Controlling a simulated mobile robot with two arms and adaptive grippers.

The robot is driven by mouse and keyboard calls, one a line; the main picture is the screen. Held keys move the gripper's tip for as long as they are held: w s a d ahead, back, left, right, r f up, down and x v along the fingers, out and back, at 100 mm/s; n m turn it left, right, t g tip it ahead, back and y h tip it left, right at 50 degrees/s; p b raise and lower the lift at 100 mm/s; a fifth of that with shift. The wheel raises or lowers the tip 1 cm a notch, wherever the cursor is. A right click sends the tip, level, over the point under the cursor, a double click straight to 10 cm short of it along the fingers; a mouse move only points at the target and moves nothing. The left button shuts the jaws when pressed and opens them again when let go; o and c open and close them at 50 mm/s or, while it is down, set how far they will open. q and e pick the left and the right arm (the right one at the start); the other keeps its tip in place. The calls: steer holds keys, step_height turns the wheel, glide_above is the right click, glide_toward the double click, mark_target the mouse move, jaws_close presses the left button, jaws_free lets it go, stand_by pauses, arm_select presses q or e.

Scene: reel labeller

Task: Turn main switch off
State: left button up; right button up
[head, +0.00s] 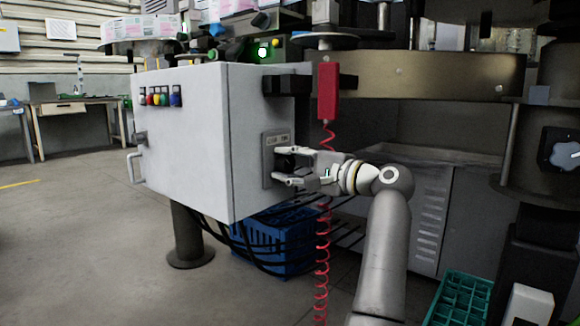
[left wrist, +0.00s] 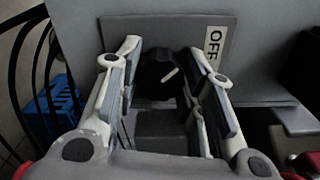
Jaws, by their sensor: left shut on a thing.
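The main switch is a black rotary knob (head: 284,162) on a grey plate (head: 268,178) on the side of a light grey control cabinet (head: 180,130). In the left wrist view, the black knob (left wrist: 158,74) sits between my fingers, and its white mark slants up to the right. An OFF label (left wrist: 213,45) is on the plate to the right of the knob. My left gripper (head: 282,167) is at the plate with its fingers shut on the knob, one on each side; it also shows in the left wrist view (left wrist: 160,82). My right gripper is out of view.
A red box (head: 328,92) with a coiled red cable (head: 322,255) hangs beside my left arm. Black cables (head: 235,238) and a blue crate (head: 272,245) are below the cabinet. A green crate (head: 460,298) is at lower right. The floor at left is clear.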

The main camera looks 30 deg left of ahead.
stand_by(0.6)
arm_select(q)
steer(key=o, duration=1)
steer(key=shift+o, duration=0.2)
